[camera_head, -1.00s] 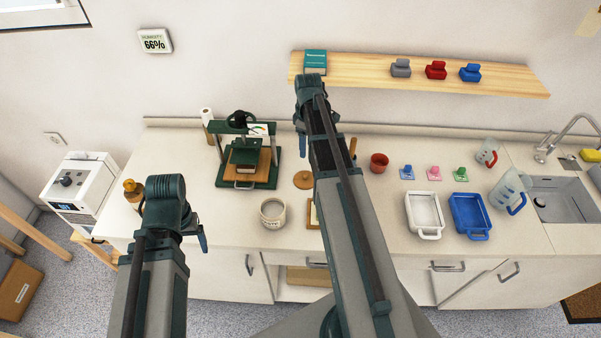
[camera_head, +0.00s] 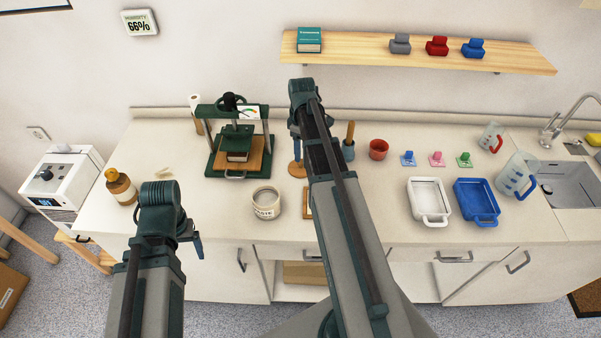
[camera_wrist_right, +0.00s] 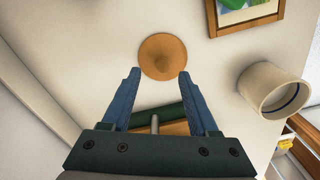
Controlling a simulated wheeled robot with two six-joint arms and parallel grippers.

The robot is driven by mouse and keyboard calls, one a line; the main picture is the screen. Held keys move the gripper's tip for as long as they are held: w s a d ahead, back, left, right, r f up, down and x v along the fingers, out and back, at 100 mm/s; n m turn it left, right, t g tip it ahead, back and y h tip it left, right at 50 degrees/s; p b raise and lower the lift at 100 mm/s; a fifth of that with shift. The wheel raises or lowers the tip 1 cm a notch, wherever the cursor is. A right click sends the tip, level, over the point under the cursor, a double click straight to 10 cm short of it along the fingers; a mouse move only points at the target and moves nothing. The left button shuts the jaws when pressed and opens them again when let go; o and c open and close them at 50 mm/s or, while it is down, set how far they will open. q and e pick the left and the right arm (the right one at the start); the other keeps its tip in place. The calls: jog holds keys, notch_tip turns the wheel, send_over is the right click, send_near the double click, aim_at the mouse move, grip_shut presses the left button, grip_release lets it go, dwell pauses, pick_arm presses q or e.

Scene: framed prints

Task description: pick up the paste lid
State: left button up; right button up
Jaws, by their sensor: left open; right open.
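The paste lid is a round wooden disc with a raised middle knob. In the right wrist view the paste lid (camera_wrist_right: 163,57) lies on the white counter just beyond my fingertips. In the head view the lid (camera_head: 298,171) is partly hidden by my right arm. My right gripper (camera_wrist_right: 157,73) is open, pointing down at the lid with nothing between its fingers; in the head view the right gripper (camera_head: 296,155) is above the lid. The white paste jar (camera_head: 266,204) stands open, left of and nearer than the lid. My left gripper (camera_head: 198,249) is open and empty near the counter's front.
A green book press (camera_head: 238,140) stands left of the lid. A framed print (camera_wrist_right: 246,12) lies on the other side, mostly behind my right arm in the head view. A brush pot (camera_head: 348,150), red pot (camera_head: 378,149), white tray (camera_head: 428,202) and blue tray (camera_head: 476,203) are to the right.

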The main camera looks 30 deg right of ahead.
aim_at(301, 165)
jog(key=f+b, duration=0.5)
jog(key=shift+a+f, duration=0.1)
jog(key=shift+a, duration=0.15)
grip_shut()
dwell(0.4)
